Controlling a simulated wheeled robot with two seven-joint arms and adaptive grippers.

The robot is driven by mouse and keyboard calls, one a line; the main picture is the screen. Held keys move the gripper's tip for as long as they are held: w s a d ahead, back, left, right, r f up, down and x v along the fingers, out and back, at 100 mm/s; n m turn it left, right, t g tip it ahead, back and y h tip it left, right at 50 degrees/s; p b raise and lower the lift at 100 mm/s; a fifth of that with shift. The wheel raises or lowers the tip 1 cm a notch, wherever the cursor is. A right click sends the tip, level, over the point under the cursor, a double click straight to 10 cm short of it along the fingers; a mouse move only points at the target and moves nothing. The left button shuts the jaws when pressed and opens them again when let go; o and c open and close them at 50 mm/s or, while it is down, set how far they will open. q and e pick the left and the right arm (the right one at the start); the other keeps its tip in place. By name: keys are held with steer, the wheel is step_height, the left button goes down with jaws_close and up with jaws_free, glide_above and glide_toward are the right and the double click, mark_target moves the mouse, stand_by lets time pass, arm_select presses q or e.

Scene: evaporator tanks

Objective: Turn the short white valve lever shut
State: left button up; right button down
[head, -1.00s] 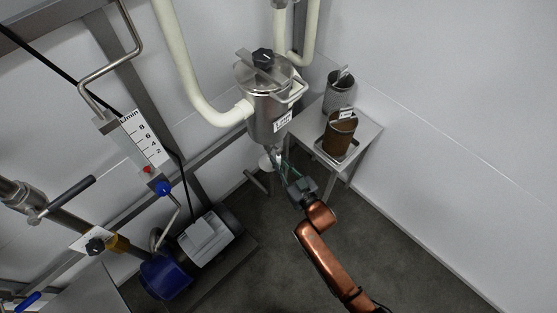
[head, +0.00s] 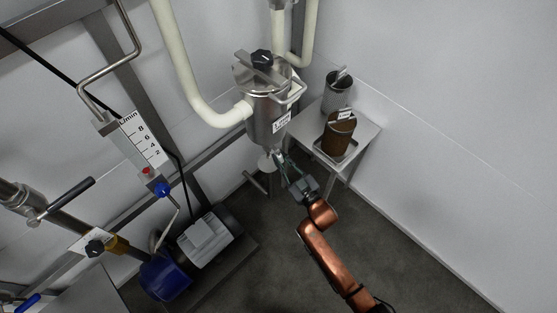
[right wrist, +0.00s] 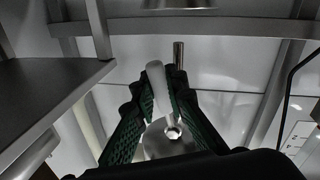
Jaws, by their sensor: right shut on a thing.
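The short white valve lever (right wrist: 157,82) stands between the green finger pads of my right gripper (right wrist: 154,88) in the right wrist view. The gripper is shut on it. Behind the lever is a round metal valve body (right wrist: 168,138), partly hidden by the fingers. In the head view my right gripper (head: 279,158) is just below the steel tank (head: 265,118), at its bottom outlet. The lever is too small and covered there to make out its angle. My left gripper is not in view.
A small table (head: 367,134) with a brown pot (head: 339,136) and a grey pot (head: 337,92) stands right of the tank. A thick cream pipe (head: 183,60) joins the tank from the left. A pump (head: 207,240) sits on the floor, lower left. The floor at lower right is clear.

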steer(key=n, duration=0.1)
steer(key=w+d+n, duration=0.1)
steer(key=n, duration=0.1)
steer(key=r+n, duration=0.1)
steer(key=shift+w+d+n+y, duration=0.3)
steer(key=shift+w+d+y, duration=0.05)
steer(key=shift+d+y, duration=0.05)
stand_by(0.4)
steer(key=c, duration=1.9)
jaws_free()
steer(key=v, duration=1.2)
steer(key=shift+c, duration=0.3)
